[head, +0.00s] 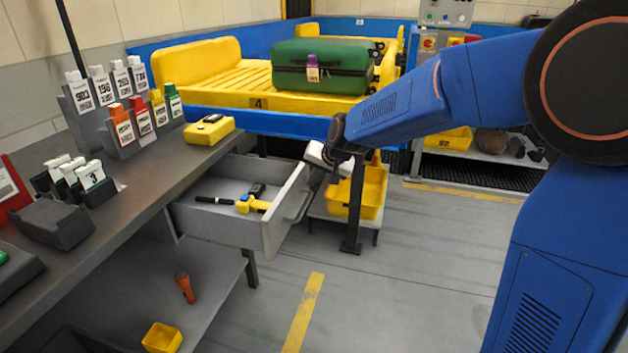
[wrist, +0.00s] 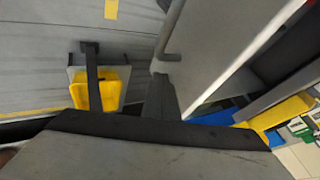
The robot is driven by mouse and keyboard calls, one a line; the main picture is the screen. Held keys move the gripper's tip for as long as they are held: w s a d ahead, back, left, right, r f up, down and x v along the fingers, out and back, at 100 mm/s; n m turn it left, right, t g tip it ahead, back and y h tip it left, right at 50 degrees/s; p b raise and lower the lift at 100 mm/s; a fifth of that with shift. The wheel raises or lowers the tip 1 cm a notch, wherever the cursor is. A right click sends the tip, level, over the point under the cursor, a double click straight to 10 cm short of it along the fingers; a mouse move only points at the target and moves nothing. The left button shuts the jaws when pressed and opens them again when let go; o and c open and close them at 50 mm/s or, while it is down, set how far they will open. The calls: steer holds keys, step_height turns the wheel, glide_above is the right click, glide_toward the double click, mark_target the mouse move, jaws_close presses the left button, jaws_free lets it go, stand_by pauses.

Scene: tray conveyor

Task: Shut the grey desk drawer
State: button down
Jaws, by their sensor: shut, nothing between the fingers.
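The grey desk drawer (head: 283,211) stands pulled open from the desk in the head view, its front panel and bar handle (head: 300,206) facing right. A dark marker, a yellow handheld tool (head: 252,204) and a small dark item lie inside it. In the wrist view the drawer's front panel (wrist: 212,50) runs diagonally, with the handle (wrist: 173,30) on its left side. My gripper (wrist: 158,76) is shut and empty, its tip close to the handle's near end; I cannot tell whether they touch. In the head view it is partly hidden at the end of my blue arm.
The desk top (head: 130,190) holds label stands and a yellow device (head: 209,130). A yellow bin (head: 370,192) on a low shelf and a dark post (head: 354,205) stand right of the drawer. A green suitcase (head: 320,67) lies on the yellow conveyor tray behind. Floor in front is clear.

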glide_above(237, 186)
steer(key=d, duration=0.1)
steer(key=shift+s, duration=0.15)
steer(key=shift+w+a+r, duration=0.1)
steer(key=shift+w+a, duration=0.1)
steer(key=shift+a, duration=0.35)
steer(key=shift+a+r, duration=0.1)
